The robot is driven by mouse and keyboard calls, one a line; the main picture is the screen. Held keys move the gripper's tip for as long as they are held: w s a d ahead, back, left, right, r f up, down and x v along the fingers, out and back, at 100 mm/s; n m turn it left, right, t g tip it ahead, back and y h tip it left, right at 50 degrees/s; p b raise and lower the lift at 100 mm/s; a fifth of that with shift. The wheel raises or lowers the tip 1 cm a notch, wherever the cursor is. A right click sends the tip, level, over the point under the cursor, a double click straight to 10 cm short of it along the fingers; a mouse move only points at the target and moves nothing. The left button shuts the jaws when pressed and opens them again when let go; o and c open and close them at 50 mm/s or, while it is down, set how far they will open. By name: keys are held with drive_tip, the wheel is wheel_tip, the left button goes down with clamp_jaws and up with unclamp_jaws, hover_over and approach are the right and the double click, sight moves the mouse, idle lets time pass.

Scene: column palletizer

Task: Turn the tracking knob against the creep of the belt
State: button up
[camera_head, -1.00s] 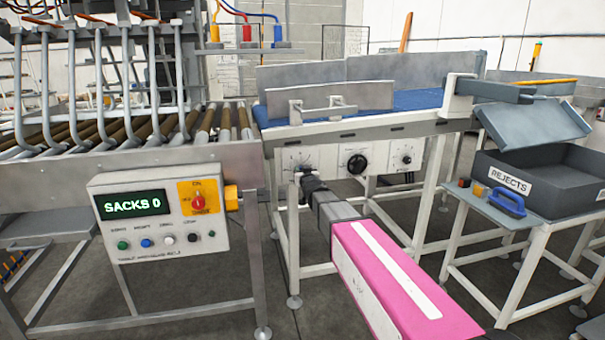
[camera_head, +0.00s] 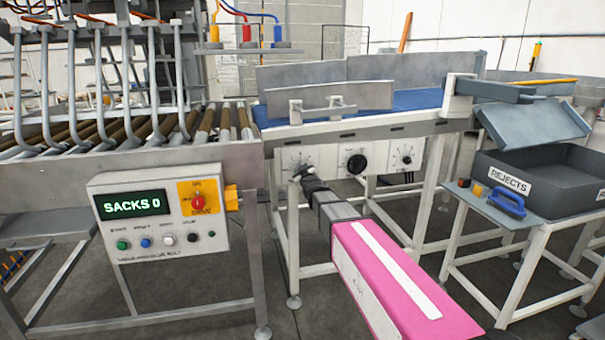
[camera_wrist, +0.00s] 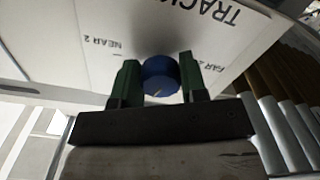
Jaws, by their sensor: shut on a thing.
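The tracking knob (camera_wrist: 160,82) is a round blue knob on a white plate (camera_wrist: 205,28) in the wrist view. The plate carries partly cut-off "TRACK" lettering and the marks "NEAR 2" and "FAR 2". My gripper (camera_wrist: 158,66) has its two green fingers on either side of the knob, shut on it. In the head view my gripper (camera_head: 304,174) reaches the leftmost dial of the white panel (camera_head: 330,160) under the conveyor, and the knob is mostly hidden there. The blue belt (camera_head: 418,98) runs above the panel.
A black knob (camera_head: 356,163) and a smaller dial (camera_head: 405,155) sit right of my gripper. A control box (camera_head: 158,215) reading "SACKS 0" stands left, beside rollers (camera_head: 205,128). A rejects bin (camera_head: 545,180) stands on a side table at right.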

drive_tip(key=n, duration=0.5)
drive_tip(key=shift+n, duration=2.5)
drive_tip(key=o, duration=0.9)
drive_tip(key=shift+r, duration=0.1)
drive_tip(key=v, duration=1.1)
drive_tip(key=shift+w, duration=0.1)
